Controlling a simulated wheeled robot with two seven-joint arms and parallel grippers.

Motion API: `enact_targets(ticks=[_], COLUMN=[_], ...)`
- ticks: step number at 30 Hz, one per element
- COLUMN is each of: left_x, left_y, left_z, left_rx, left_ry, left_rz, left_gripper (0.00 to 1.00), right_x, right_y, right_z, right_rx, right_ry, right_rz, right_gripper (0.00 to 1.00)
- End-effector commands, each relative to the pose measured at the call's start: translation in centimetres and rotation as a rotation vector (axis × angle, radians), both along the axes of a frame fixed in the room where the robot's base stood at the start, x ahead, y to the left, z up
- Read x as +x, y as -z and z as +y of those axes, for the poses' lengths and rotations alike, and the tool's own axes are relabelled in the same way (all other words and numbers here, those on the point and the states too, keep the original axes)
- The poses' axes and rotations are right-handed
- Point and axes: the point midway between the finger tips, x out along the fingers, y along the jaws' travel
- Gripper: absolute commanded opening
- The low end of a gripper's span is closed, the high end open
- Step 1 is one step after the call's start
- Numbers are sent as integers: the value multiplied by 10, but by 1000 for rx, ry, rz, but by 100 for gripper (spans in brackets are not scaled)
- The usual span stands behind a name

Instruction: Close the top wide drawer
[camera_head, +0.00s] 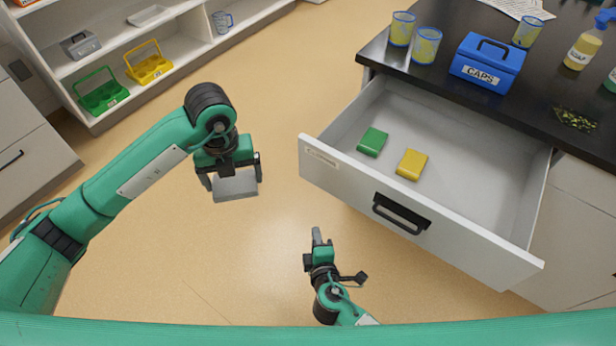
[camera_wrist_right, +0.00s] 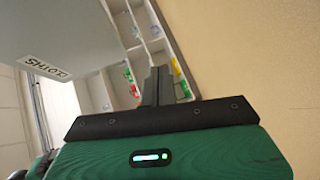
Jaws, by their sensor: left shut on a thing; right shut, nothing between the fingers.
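The top wide drawer (camera_head: 330,177) is pulled open under the black counter, its front facing me. It has a black handle (camera_head: 401,213) and a label at its left end. My right gripper (camera_head: 317,236) is shut and empty, apart from the drawer front and left of the handle. In the right wrist view its fingers (camera_wrist_right: 158,86) are together, and the labelled drawer front (camera_wrist_right: 70,35) shows at upper left.
The counter (camera_head: 470,100) bears a blue CAPS box (camera_head: 487,62), several yellow-patterned cups and bottles. A white shelf (camera_head: 75,65) at upper left holds a green carrier (camera_head: 101,92) and a yellow carrier (camera_head: 149,64). The floor between shelf and drawer is clear.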

Motion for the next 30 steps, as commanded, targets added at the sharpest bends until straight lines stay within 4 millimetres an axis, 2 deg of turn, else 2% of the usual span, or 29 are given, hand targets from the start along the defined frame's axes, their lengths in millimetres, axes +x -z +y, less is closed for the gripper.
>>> enact_targets(ticks=[3,6,12,16,20,30], left_x=[2,3,4,5,5,5], left_y=[8,12,15,15,11,-3], left_z=[-4,-6,-9,-9,-9,-9], left_rx=[-6,-7,-8,-9,-8,-8], left_ry=[-222,-385,-587,-632,-636,-634], left_rz=[4,7,11,10,11,11], left_gripper=[68,68,68,68,68,68], right_x=[-1,-4,-9,-7,6,73], right_y=[-39,-69,-105,-113,-115,-116], right_z=[14,21,29,30,32,43], right_rx=[-17,-27,-36,-39,-40,-41], right_ry=[-21,-30,-35,-35,-34,-35], right_rz=[-110,-186,-278,-298,-301,-300], right_gripper=[0,0,0,0,0,0])
